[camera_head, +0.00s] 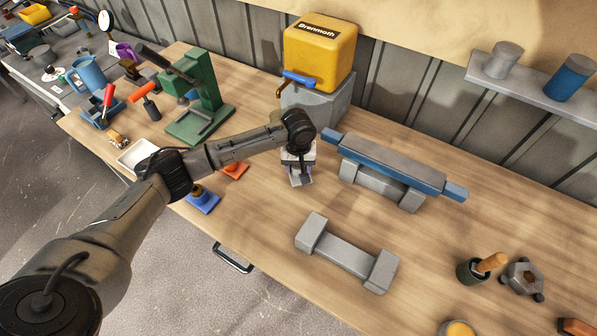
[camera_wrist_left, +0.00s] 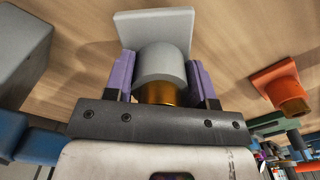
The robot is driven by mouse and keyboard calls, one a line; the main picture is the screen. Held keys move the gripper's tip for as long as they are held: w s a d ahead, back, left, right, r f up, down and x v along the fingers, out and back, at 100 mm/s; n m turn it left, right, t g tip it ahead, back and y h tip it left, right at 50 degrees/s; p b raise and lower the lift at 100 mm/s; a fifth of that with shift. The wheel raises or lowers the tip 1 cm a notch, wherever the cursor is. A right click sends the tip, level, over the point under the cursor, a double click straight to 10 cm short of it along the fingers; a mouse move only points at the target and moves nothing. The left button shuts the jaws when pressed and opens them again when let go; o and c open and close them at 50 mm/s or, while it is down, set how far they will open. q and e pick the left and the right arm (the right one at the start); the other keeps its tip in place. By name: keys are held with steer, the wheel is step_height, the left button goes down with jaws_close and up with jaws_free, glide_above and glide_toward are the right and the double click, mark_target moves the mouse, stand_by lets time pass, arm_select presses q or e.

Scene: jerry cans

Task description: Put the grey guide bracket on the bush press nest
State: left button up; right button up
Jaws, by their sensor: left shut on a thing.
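The grey guide bracket (camera_wrist_left: 160,62) has a flat square plate and a round boss with a brass-coloured bush. My left gripper (camera_wrist_left: 158,85) is shut on it, with a purple finger on each side of the boss. In the head view my left gripper (camera_head: 299,165) points down over the table, and part of the grey bracket shows below it (camera_head: 301,181). A green press (camera_head: 206,82), seemingly the bush press, stands to the left with an open frame at its base (camera_head: 198,125). The bracket is well apart from it. My right gripper is not in view.
A white tray (camera_head: 137,152) lies left. A yellow Brenmoth box (camera_head: 318,55) on a grey block stands behind; a blue-ended bar (camera_head: 390,163) rests to the right.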

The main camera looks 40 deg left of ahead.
mark_target(298, 172)
arm_select(q)
step_height(298, 172, down, 3)
stand_by(0.4)
steer(key=o, duration=0.7)
steer(key=shift+f, duration=0.15)
steer(key=o, duration=0.4)
steer(key=shift+r, duration=0.4)
step_height(298, 172, up, 10)
steer(key=shift+r+p, duration=0.2)
steer(key=shift+p, duration=0.6)
steer(key=shift+o, duration=0.5)
steer(key=shift+r, duration=0.55)
